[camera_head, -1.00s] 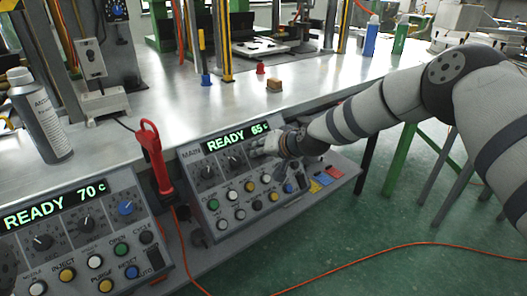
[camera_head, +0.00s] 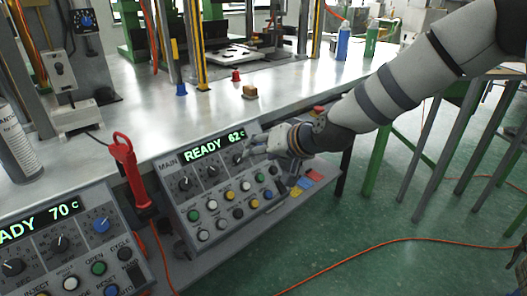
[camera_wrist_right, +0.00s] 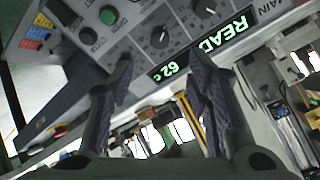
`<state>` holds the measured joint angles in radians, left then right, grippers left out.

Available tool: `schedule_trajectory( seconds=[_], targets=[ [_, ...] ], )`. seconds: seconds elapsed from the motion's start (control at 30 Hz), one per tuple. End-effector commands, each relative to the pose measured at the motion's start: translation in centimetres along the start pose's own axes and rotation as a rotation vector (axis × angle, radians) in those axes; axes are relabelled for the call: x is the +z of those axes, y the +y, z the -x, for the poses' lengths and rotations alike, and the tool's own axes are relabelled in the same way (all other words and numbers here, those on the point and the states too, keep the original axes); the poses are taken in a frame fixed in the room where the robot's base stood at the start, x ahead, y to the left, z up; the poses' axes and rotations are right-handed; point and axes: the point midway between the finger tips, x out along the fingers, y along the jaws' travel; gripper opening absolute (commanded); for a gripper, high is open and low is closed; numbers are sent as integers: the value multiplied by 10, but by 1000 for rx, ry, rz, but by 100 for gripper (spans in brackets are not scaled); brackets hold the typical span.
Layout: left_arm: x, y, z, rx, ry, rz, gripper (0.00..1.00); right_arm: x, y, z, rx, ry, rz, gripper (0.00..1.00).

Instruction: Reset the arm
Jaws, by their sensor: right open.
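My right arm comes in from the right in the head view. The panel's display (camera_wrist_right: 207,48) and a knob (camera_wrist_right: 160,37) show beyond the fingertips. Whether a fingertip touches the panel I cannot tell. My left gripper is not in view.
A second panel (camera_head: 70,245) reading 70 c stands at the lower left, with a red-handled tool (camera_head: 125,160) between the panels. A bottle (camera_head: 18,145) and a small tan block (camera_head: 250,91) stand on the metal table (camera_head: 300,85). An orange cable (camera_head: 390,244) crosses the open green floor.

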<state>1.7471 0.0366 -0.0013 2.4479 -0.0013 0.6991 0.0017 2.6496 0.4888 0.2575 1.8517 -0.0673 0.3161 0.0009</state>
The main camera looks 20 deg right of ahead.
Motion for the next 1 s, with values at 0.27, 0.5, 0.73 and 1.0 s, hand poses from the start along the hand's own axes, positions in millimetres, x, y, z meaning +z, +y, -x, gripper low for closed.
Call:
schedule_trajectory(
  seconds=[0.27,0.5,0.73,1.0],
  targets=[
    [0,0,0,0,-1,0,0,0,0,3,0,0,-1,45],
    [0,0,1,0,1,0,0,9,3,2,7,-15,2,45],
    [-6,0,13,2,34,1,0,176,60,6,152,-304,54,45],
    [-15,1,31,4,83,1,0,395,139,129,355,-756,153,45]
  ],
)
